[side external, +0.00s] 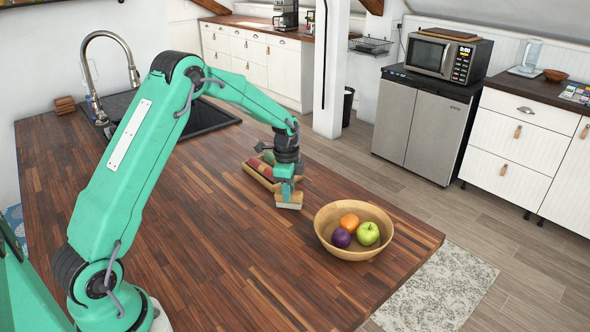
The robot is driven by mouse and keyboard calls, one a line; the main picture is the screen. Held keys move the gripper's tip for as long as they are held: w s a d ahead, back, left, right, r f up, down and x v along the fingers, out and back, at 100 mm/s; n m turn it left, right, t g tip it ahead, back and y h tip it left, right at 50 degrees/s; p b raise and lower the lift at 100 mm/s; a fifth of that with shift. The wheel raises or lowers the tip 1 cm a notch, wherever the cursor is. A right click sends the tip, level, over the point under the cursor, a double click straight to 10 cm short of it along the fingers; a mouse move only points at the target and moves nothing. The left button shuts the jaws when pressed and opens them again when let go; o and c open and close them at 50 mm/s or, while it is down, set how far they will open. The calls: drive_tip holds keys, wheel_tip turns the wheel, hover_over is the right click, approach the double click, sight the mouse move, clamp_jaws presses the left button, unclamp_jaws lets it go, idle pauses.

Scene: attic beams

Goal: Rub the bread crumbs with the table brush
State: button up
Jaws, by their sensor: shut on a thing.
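My gripper (287,187) points down over the wooden counter and is shut on the table brush (289,204). The brush has a tan wooden body with a pale lower edge. It is at or just above the counter top; I cannot tell whether it touches. The gripper hides the brush's upper part. I cannot make out any bread crumbs at this size.
A wooden holder (258,178) with reddish and green items stands just behind and left of the brush. A wooden bowl (353,252) with an orange, a purple fruit and a green apple stands to the right. The dark sink is behind. The counter's front middle is clear.

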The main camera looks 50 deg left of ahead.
drive_tip(key=shift+d, duration=3.1)
drive_tip(key=shift+d+r, duration=0.1)
drive_tip(key=shift+d, duration=0.1)
wheel_tip(320, 180, up, 8)
drive_tip(key=shift+s, duration=0.1)
